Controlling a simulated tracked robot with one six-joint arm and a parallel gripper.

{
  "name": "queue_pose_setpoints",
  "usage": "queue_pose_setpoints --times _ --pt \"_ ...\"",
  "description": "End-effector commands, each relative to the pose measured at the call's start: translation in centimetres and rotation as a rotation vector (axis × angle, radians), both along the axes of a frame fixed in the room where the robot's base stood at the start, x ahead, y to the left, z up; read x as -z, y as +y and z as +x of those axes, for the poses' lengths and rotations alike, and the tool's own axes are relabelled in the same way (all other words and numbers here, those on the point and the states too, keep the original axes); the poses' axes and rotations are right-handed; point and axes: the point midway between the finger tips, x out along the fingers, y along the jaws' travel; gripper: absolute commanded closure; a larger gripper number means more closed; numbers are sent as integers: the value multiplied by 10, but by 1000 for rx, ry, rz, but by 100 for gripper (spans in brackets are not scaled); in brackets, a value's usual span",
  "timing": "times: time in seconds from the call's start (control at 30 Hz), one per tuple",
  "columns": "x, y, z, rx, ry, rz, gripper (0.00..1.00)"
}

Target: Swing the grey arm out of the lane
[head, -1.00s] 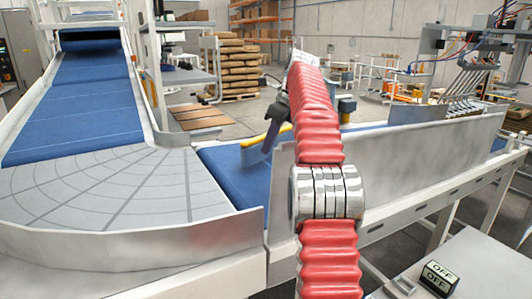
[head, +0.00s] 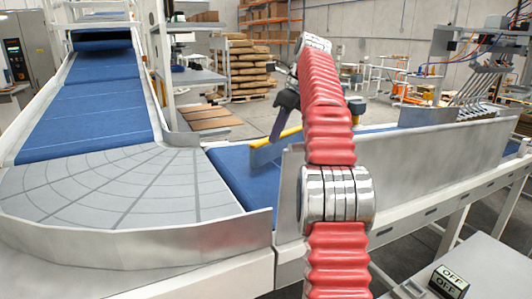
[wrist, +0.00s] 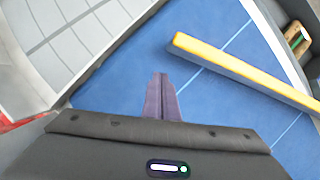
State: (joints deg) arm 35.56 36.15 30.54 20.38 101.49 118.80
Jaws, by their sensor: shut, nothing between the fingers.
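A bar with a yellow top edge (head: 262,143) and a grey side stands across the blue belt of the lane (head: 232,170); I take it for the grey arm. In the wrist view the bar (wrist: 240,70) runs diagonally from the upper middle to the right edge. My gripper (head: 275,140) is over the belt near the bar, partly hidden by my red arm. In the wrist view its purple fingers (wrist: 160,78) are together and empty.
A grey curved section (head: 120,190) joins the left blue belt to this lane. A metal side wall (head: 430,150) borders the lane on the near right. A small box marked OFF (head: 448,282) sits on the bench at lower right. A pallet of brown sacks (head: 247,70) stands behind.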

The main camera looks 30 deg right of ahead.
Motion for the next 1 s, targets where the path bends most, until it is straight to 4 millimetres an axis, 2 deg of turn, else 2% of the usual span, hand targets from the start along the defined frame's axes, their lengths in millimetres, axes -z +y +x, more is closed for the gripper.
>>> queue_pose_setpoints --times 0.03,0.2,0.43,0.7,1.0 --pt "-9 6 -4 -5 -6 -5 100" --pt "-28 24 -18 -12 -15 -23 100" --pt "-41 40 -30 -104 -62 -108 100" --pt "-42 49 -42 -312 -133 -279 100" --pt "-28 50 -49 -578 -186 -492 100"
